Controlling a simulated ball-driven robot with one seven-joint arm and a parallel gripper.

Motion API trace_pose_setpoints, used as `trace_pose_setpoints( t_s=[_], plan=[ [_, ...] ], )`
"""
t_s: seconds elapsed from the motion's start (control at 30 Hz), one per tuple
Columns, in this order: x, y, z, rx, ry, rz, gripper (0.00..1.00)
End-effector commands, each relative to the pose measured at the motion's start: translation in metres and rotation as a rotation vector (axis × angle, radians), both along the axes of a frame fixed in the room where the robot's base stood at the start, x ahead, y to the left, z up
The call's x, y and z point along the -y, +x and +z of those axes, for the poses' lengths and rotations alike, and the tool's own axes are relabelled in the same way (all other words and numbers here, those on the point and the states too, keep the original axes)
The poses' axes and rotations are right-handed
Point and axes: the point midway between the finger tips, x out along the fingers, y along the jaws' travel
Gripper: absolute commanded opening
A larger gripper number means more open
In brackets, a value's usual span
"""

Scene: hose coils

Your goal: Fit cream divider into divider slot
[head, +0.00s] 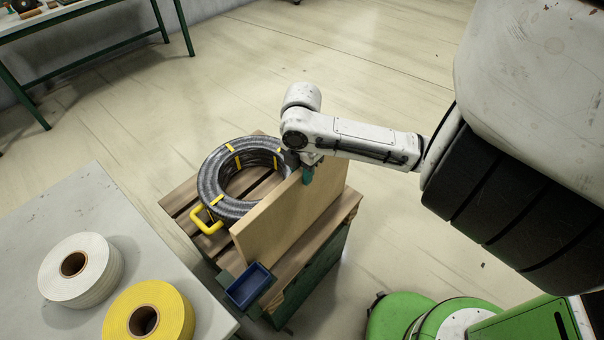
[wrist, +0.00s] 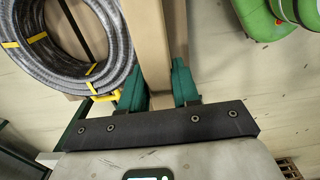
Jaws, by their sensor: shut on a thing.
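The cream divider (head: 285,222) is an upright tan board standing on edge over the slatted wooden stand (head: 340,215), to the right of the hose coil. My gripper (head: 307,172) is shut on the board's top edge, near its far end. In the wrist view the board's edge (wrist: 148,45) runs between the teal fingers of my gripper (wrist: 158,85). The divider slot is hidden. I cannot tell whether the board's lower edge is in it or above it.
A grey hose coil (head: 211,180) with yellow ties lies left of the board, close to it. A yellow handle (head: 207,222) and a blue tray (head: 248,287) are at the stand's near side. A grey table (head: 130,210) holds white (head: 95,285) and yellow (head: 172,316) rolls.

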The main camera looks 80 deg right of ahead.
Motion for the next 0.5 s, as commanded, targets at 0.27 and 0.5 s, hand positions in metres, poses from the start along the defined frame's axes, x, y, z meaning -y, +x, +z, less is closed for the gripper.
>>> trace_pose_setpoints(
  t_s=[0.27, 0.5],
  plan=[
    [0.0002, 0.0000, -0.0108, 0.001, -0.002, 0.000, 0.00],
    [-0.0001, -0.0001, -0.0140, 0.000, 0.000, 0.000, 0.35]
  ],
)
